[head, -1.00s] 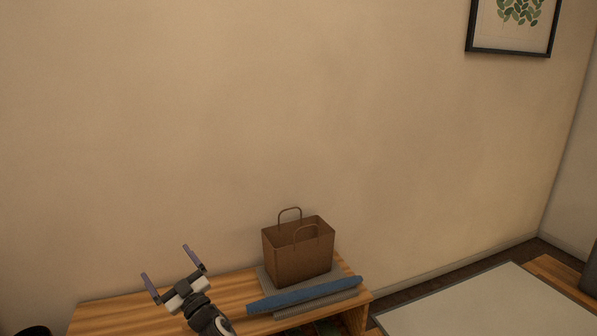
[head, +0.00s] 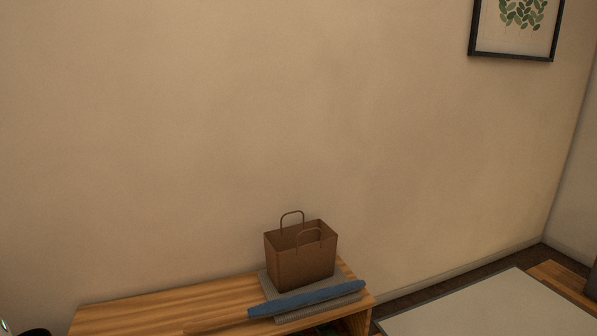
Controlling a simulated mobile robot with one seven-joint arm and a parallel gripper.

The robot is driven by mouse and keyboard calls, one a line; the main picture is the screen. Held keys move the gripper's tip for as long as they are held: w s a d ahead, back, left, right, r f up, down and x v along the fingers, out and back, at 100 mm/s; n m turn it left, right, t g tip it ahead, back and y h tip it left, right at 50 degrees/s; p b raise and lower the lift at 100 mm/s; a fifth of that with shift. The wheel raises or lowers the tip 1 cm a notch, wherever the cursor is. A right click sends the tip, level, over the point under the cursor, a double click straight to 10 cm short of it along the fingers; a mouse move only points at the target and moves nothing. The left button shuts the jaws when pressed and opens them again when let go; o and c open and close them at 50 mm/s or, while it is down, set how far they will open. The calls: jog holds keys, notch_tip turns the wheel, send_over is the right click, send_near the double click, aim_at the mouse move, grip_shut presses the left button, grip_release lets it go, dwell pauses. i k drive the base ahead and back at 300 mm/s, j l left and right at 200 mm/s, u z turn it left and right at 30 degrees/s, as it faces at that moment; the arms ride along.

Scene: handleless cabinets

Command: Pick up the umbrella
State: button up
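The umbrella is most likely the long blue folded thing (head: 306,299) in the head view. It lies along the front of a grey flat item on a wooden shelf top, in front of a brown paper bag. A thin brownish strip runs left from its left end along the shelf edge; I cannot tell for sure whether it is the handle. My gripper is not in view, and nothing is seen touching the blue thing.
The brown bag (head: 300,258) stands upright on the grey flat item (head: 290,318) near the right end of the wooden shelf (head: 160,305). The shelf top left of it is clear. A wall is behind. A pale rug (head: 490,308) lies at lower right.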

aim_at(278, 306)
jog(key=u, duration=1.5)
jog(key=z, duration=1.4)
jog(key=i+j+z, duration=0.1)
jog(key=j, duration=0.3)
jog(key=i+j+z, duration=0.1)
jog(key=j, duration=0.3)
jog(key=i+j+z, duration=0.15)
jog(key=j, duration=0.3)
jog(key=i+j+z, duration=0.1)
jog(key=j, duration=0.3)
jog(key=i, duration=0.05)
